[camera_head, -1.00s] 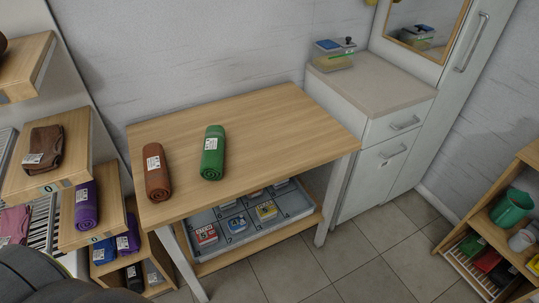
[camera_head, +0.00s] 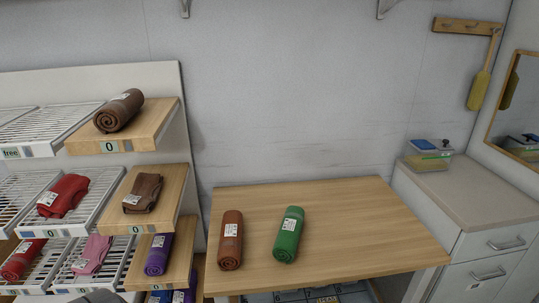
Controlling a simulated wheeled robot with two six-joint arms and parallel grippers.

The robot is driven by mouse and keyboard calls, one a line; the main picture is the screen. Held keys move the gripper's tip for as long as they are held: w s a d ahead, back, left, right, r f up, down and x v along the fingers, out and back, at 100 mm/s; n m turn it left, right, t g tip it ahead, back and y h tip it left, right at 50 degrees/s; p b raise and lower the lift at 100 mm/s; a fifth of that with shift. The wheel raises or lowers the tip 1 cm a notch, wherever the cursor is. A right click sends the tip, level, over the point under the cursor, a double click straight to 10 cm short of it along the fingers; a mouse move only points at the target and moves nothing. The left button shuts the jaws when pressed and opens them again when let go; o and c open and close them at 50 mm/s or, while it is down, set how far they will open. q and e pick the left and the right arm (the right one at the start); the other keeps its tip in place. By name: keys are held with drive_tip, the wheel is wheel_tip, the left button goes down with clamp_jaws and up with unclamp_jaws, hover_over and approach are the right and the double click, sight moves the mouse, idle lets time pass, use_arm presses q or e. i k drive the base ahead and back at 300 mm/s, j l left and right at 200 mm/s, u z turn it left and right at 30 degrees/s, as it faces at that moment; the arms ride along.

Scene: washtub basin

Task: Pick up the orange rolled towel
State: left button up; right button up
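A rust-brown rolled towel (camera_head: 230,240) with a white label lies near the left end of the wooden table (camera_head: 360,220). It is the closest to orange of the rolls in view. A green rolled towel (camera_head: 289,234), also labelled, lies to its right with a small gap between them.
Racks stand at the left, with a dark brown roll (camera_head: 119,111), a folded brown cloth (camera_head: 143,193), a red cloth (camera_head: 64,196), a pink cloth (camera_head: 92,254) and a purple roll (camera_head: 158,255). A white cabinet (camera_head: 470,245) stands right of the table. The table's right half is clear.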

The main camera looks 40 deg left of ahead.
sight(228, 257)
drive_tip(key=u, duration=1.6)
